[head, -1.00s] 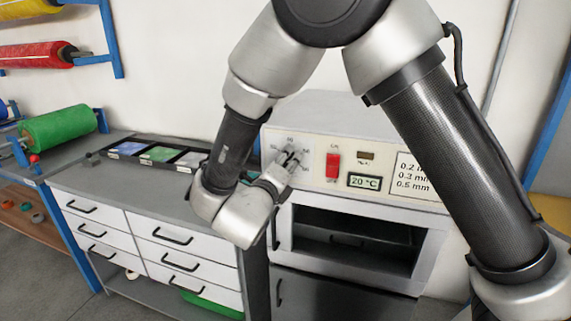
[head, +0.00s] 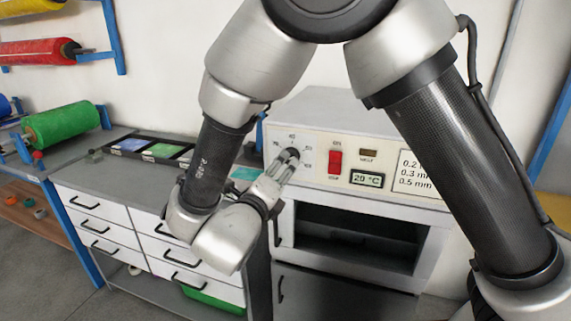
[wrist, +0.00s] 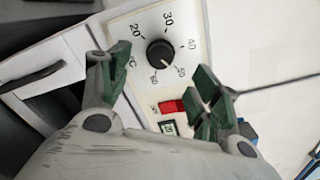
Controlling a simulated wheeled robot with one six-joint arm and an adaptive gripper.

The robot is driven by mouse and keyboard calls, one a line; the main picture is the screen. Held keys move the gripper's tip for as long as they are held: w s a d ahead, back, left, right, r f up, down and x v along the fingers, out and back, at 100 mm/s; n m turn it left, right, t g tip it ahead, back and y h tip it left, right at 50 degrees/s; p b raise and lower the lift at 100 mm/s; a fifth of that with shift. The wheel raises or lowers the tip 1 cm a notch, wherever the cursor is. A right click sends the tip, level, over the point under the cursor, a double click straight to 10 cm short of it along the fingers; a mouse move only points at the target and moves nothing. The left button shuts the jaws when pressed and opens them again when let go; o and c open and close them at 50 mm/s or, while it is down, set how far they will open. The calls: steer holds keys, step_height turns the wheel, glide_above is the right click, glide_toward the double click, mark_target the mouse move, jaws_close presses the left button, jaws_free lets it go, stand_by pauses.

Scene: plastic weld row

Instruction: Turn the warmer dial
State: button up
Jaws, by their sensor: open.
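The warmer dial is a round black knob (wrist: 160,54) on a cream panel, ringed by numbers from 20 to 60, in the wrist view. A pale mark shows on its lower side, towards the 50 and 60. My gripper (wrist: 160,68) is open, with one green-padded finger left of the dial and the other to its lower right. The fingers look clear of the knob; the exact depth gap is hard to judge. In the head view my gripper (head: 287,158) is in front of the dial and covers part of it. The warmer (head: 390,197) shows 20 °C on its display (head: 367,179).
A red switch (head: 335,162) sits right of the dial, also visible in the wrist view (wrist: 172,107). Below is the warmer's dark open chamber (head: 355,236). A drawer bench (head: 130,190) with trays stands at the left.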

steer(key=v, duration=0.5)
steer(key=shift+s, duration=0.2)
